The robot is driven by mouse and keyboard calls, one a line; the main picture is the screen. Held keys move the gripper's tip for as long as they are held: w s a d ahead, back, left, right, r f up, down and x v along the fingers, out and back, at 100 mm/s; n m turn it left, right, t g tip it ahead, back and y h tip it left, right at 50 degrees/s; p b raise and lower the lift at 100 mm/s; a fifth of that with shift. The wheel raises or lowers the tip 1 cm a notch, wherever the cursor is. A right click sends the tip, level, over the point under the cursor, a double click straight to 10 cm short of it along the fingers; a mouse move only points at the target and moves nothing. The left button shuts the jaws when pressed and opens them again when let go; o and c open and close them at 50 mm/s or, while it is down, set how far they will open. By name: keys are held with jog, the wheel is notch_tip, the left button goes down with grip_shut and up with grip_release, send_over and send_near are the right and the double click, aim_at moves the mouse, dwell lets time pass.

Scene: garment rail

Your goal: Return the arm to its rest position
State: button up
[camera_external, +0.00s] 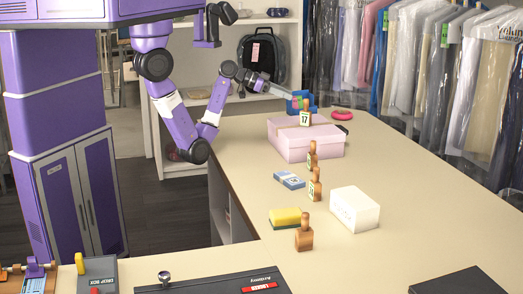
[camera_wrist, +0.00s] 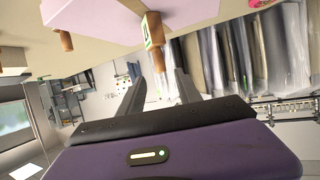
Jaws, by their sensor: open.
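My purple arm reaches from the upper left over the counter (camera_external: 225,262) in the external view. My gripper (camera_external: 284,91) is at the far part of the counter, just left of and above the pink box (camera_external: 290,150). In the wrist view, the two fingers of my gripper (camera_wrist: 160,82) are spread apart with nothing clasped between them. A wooden-handled stamp with a tag reading 17 (camera_external: 306,118) is at the pink box, close to my fingertips. In the wrist view, this stamp (camera_wrist: 152,38) appears just beyond the fingertips; I cannot tell whether they touch.
Several wooden stamps (camera_external: 315,186), a white box (camera_external: 355,210), a yellow sponge (camera_external: 285,218) and a blue packet (camera_external: 289,180) stand on the counter. A blue bin (camera_external: 309,108) and pink ring (camera_external: 342,113) lie beyond. Bagged garments (camera_external: 440,80) hang along the right.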

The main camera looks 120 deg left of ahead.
dwell(0.5)
jog(key=s+a+r+n+y, duration=0.1)
jog(key=a+r+n+y, duration=0.2)
jog(key=a+r+y, duration=0.15)
jog(key=w+d+f+t, duration=0.1)
jog(key=d+f, duration=0.3)
jog(key=d, duration=0.5)
jog(key=d+f+m+t, duration=0.15)
jog(key=d+f, duration=0.25)
jog(key=d, duration=0.5)
jog(key=w+d+f+t, duration=0.15)
jog(key=d+f, duration=0.25)
jog(key=d, duration=0.5)
jog(key=s+d+f+m+h, duration=0.3)
jog(key=s+d, duration=0.4)
jog(key=d, duration=0.3)
jog(key=s+d+f+m+g+h, duration=0.1)
jog(key=s+d+f+m+h, duration=0.3)
jog(key=s+d+h, duration=0.3)
jog(key=s+d+f, duration=0.1)
jog(key=d, duration=0.3)
jog(key=shift+d+f, duration=0.15)
jog(key=shift+f, duration=0.1)
